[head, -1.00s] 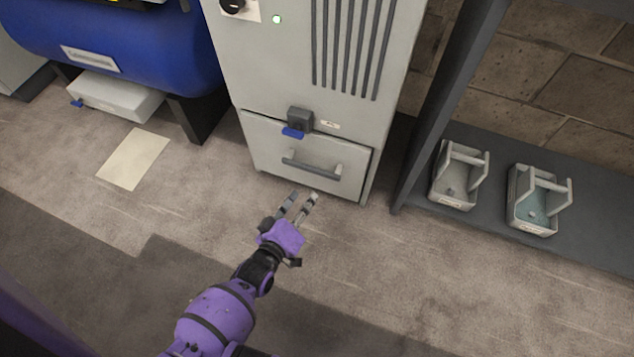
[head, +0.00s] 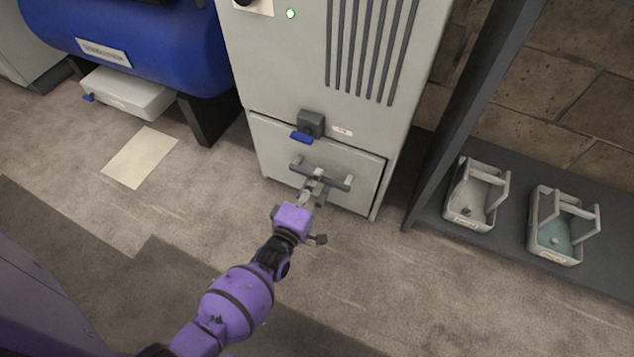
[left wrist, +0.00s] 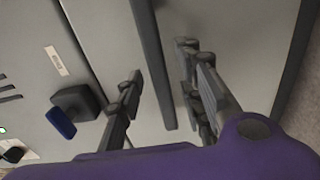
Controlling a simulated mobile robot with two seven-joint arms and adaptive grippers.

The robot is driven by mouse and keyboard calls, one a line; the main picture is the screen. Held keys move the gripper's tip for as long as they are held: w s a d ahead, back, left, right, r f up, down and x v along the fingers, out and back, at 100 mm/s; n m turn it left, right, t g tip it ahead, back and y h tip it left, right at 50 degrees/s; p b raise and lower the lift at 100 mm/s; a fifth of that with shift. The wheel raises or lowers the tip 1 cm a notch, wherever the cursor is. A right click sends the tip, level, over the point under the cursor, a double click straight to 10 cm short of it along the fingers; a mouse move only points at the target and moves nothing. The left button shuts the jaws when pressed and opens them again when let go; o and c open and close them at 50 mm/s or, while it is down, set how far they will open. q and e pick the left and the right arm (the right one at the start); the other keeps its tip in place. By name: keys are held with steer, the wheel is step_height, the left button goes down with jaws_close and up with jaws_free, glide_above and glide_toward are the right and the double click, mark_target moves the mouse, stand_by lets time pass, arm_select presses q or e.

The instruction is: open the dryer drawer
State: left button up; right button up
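The dryer drawer (head: 275,145) is the light grey front at the bottom of the tall dryer cabinet, and it looks shut. Its dark bar handle (head: 338,183) runs across the front. My left gripper (head: 316,181) is at the middle of this handle and hides part of it. In the left wrist view the handle (left wrist: 152,60) lies between the two spread fingers of my left gripper (left wrist: 165,95), with gaps on both sides. A dark latch block (head: 311,123) with a blue lever (head: 301,137) sits above the drawer. My right gripper is out of view.
A blue tank (head: 140,45) stands left of the dryer cabinet (head: 280,70), with a white box (head: 130,95) under it. A dark shelf frame (head: 470,105) at the right holds two caddies (head: 475,195) (head: 555,230). The floor before the drawer is clear.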

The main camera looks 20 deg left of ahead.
arm_select(q)
steer(key=shift+w, duration=0.25)
steer(key=shift+c, duration=0.6)
jaws_close()
steer(key=shift+s, duration=0.1)
steer(key=s+a+p, duration=0.1)
steer(key=s+p, duration=0.3)
steer(key=s, duration=2.8)
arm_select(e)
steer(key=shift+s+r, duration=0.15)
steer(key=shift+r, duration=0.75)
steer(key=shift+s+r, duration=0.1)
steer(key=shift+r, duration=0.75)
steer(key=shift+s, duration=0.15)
